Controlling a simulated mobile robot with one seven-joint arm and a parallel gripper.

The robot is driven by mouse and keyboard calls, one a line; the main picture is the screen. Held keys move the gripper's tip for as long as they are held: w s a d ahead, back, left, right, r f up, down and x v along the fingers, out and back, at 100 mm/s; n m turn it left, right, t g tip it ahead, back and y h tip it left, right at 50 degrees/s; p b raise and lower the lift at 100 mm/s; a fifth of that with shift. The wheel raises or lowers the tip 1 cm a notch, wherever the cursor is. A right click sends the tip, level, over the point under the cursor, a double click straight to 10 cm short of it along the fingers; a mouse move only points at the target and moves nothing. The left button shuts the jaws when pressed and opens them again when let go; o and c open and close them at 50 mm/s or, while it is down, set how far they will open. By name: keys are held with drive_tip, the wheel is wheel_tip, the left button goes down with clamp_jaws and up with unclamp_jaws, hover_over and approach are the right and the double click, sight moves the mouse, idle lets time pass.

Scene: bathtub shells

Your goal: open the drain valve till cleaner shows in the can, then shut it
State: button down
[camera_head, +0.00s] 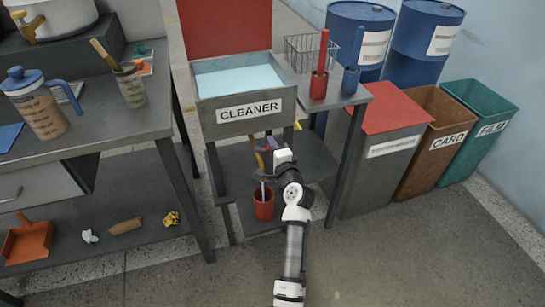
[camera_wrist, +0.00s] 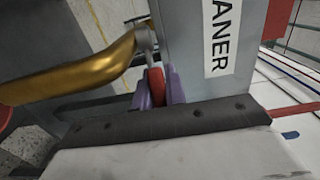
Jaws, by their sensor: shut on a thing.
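The cleaner tank (camera_head: 215,126) is a grey open tub with a CLEANER label, full of pale blue liquid. A brass drain pipe (camera_head: 259,160) comes down below it; it is large at the left in the wrist view (camera_wrist: 75,78). My gripper (camera_head: 271,145) is under the tank's front; in the wrist view its purple fingers (camera_wrist: 157,88) are shut on the red valve handle (camera_wrist: 156,84). The red can (camera_head: 264,207) stands below the pipe. A thin pale upright line shows at the can's mouth; I cannot tell if it is liquid. The can's inside is hardly visible.
A workbench (camera_head: 110,140) with a blue-lidded jug (camera_head: 40,112) stands at the left. Red (camera_head: 384,148), CARD (camera_head: 428,140) and FILM (camera_head: 478,130) bins stand at the right, with blue drums (camera_head: 425,45) behind. The floor in front is clear.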

drive_tip(key=shift+w+a+n+g+y+b, duration=0.15)
drive_tip(key=shift+w+n+g+y+b, duration=0.1)
drive_tip(key=shift+n+g+y+b, duration=0.6)
drive_tip(key=shift+w+a+n+g+y+b, duration=0.15)
drive_tip(key=shift+w+n+g+y+b, duration=0.3)
drive_tip(key=shift+y+b, duration=0.65)
drive_tip(key=shift+w+a+n+g+y+b, duration=0.15)
drive_tip(key=shift+n+g+y+b, duration=0.25)
drive_tip(key=shift+n+y+b, duration=0.55)
drive_tip(key=shift+s+r, duration=0.1)
drive_tip(key=c, duration=1.4)
unclamp_jaws()
drive_tip(key=shift+c, duration=0.2)
drive_tip(key=p+v, duration=0.2)
drive_tip(key=v, duration=1.1)
drive_tip(key=shift+s+d, duration=0.25)
drive_tip(key=shift+s, duration=0.05)
drive_tip(key=shift+a+r, duration=0.1)
